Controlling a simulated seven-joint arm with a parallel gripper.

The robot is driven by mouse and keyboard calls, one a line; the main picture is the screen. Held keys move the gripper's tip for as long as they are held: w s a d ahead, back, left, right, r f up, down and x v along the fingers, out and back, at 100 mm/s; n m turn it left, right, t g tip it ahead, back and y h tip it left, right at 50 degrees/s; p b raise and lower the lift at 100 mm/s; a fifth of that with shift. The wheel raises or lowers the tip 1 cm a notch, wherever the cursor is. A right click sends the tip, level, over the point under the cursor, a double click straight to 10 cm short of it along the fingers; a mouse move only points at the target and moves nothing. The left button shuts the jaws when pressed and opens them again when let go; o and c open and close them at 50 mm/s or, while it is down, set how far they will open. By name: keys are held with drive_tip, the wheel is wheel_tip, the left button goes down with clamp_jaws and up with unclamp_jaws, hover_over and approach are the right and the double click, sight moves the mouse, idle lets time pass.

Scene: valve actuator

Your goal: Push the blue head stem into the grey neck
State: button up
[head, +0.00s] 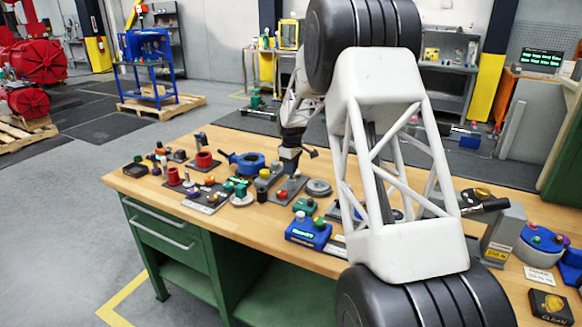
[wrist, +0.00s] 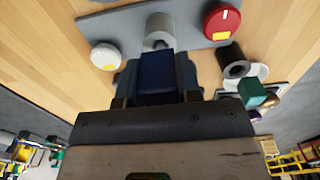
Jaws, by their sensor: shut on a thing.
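In the wrist view my gripper (wrist: 157,96) is shut on a dark blue block-like piece (wrist: 157,72), which I take to be the blue head. Its stem cannot be made out. Just beyond it, a light grey cylinder (wrist: 158,27) stands on a grey plate (wrist: 190,30), possibly the grey neck. The blue piece overlaps its near side in the picture, so I cannot tell whether they touch. In the head view my gripper (head: 291,140) is low over the bench, small and partly hidden by my arm.
A red round button (wrist: 221,21) and a white round one (wrist: 106,56) flank the grey cylinder.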

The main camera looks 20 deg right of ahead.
drive_tip(key=shift+f, duration=1.15)
drive_tip(key=o, duration=1)
drive_tip(key=shift+o, duration=0.2)
drive_tip(key=shift+r, duration=0.15)
drive_tip(key=shift+r, duration=3.75)
